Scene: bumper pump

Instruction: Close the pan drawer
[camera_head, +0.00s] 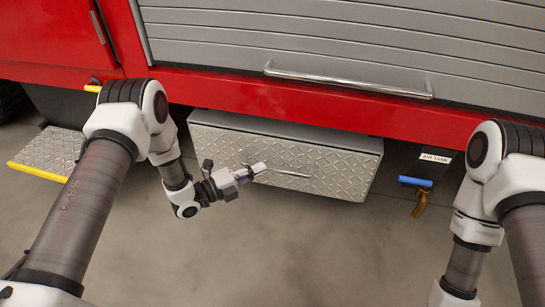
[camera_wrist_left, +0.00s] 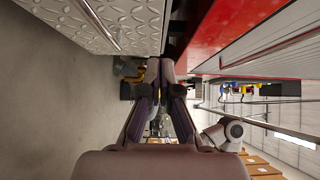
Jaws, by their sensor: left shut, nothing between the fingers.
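The pan drawer (camera_head: 335,172) has a silver diamond-plate front and hangs below the red truck body. A smooth grey strip shows along its upper edge; I cannot tell how far it stands out. A thin bar handle (camera_head: 287,173) crosses its front. My left gripper (camera_head: 258,169) is shut and empty, in front of the drawer face near the handle's left end. I cannot tell whether it touches. In the left wrist view the diamond-plate face (camera_wrist_left: 125,18) and handle bar (camera_wrist_left: 101,24) lie left of the fingers (camera_wrist_left: 154,72). My right gripper is out of view.
Above is the red body (camera_head: 270,104) with a grey roller shutter (camera_head: 350,45) and its long bar handle (camera_head: 345,81). Right of the drawer are a blue lever (camera_head: 414,181) and brass valve (camera_head: 420,204) under an air tank label. A yellow-edged step (camera_head: 50,152) stands left. The floor in front is clear.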

